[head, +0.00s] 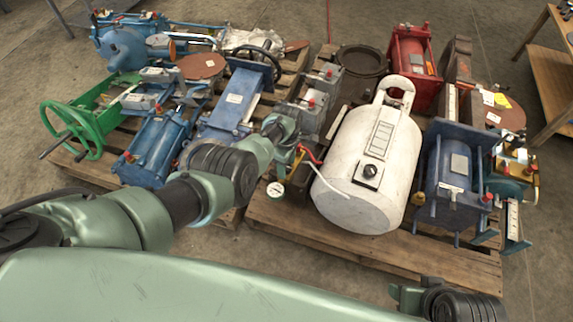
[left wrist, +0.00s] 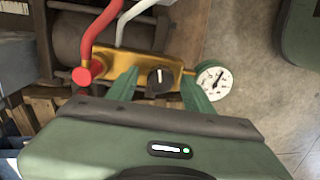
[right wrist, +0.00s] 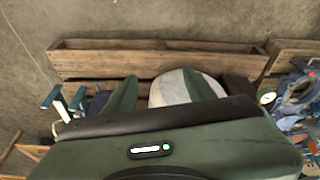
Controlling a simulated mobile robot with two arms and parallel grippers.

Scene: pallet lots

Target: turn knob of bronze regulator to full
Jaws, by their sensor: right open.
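The bronze regulator (left wrist: 130,68) has a gold body, a red hose on its left and a white-faced gauge (left wrist: 213,80) on its right. Its black knob (left wrist: 159,82) faces the left wrist camera, with a light pointer mark at the top. My left gripper (left wrist: 159,88) is open, one finger on each side of the knob, with gaps showing on both sides. In the head view my left gripper (head: 284,150) largely hides the regulator; the gauge (head: 275,189) shows below it. My right gripper (right wrist: 163,92) is open and empty, with a white tank (right wrist: 172,88) beyond its fingers.
The white tank (head: 368,165) stands right of the regulator on a wooden pallet (head: 300,230). A blue cylinder unit (head: 452,180) stands at the right. Blue machines and a green handwheel (head: 75,130) crowd the left pallet. Bare floor lies in front.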

